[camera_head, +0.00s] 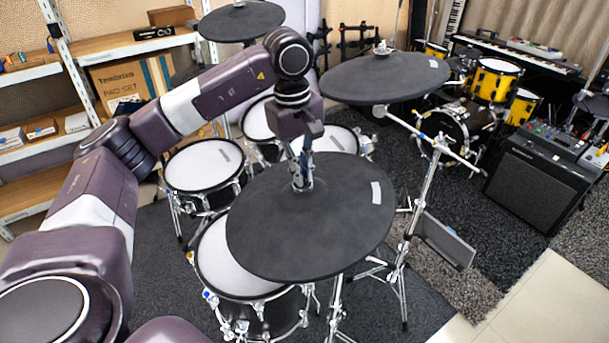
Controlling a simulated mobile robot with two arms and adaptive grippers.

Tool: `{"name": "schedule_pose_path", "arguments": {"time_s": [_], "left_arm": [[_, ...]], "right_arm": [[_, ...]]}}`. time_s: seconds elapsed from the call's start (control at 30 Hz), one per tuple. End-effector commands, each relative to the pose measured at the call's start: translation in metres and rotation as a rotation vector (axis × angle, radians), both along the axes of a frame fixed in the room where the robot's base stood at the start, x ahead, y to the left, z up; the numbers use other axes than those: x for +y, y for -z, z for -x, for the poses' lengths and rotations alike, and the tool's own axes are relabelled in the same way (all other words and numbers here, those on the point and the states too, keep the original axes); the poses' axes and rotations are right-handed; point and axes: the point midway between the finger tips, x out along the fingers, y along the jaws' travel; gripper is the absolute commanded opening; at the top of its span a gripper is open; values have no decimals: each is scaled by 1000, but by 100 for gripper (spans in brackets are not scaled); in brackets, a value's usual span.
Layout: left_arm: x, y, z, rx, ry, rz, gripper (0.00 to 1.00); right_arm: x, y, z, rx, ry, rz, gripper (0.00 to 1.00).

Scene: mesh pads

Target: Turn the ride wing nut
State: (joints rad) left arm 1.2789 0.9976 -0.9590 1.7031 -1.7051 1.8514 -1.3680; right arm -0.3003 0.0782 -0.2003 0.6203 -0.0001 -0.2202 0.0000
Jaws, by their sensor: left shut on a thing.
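A large dark round cymbal pad (290,235) lies nearly level in the middle of the view, on a chrome stand. A metal post with small fittings (302,182) rises from its centre. My left gripper (303,155) points down over this post from above. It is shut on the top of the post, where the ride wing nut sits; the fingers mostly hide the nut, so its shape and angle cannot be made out. My right gripper is not in view.
A second dark cymbal pad (385,82) with its own top fitting stands behind to the right, and a third (241,20) at the back. White mesh drums (204,164) stand under and behind my left arm. An amplifier (540,180) stands at the right.

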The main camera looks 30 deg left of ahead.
Motion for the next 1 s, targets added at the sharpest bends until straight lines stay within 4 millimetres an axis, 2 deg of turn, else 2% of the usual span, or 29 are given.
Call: {"name": "schedule_pose_path", "arguments": {"time_s": [0.03,0.47,0.5,0.63,1.0], "left_arm": [[-6,1,2,7,18,9,0],[-5,1,2,6,25,9,0],[-5,1,2,6,24,8,10],[-4,0,2,4,21,7,24],[-2,-6,1,0,16,5,24]], "right_arm": [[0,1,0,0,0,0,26],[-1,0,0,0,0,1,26],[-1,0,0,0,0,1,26],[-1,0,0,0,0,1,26],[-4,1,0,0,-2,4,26]]}}
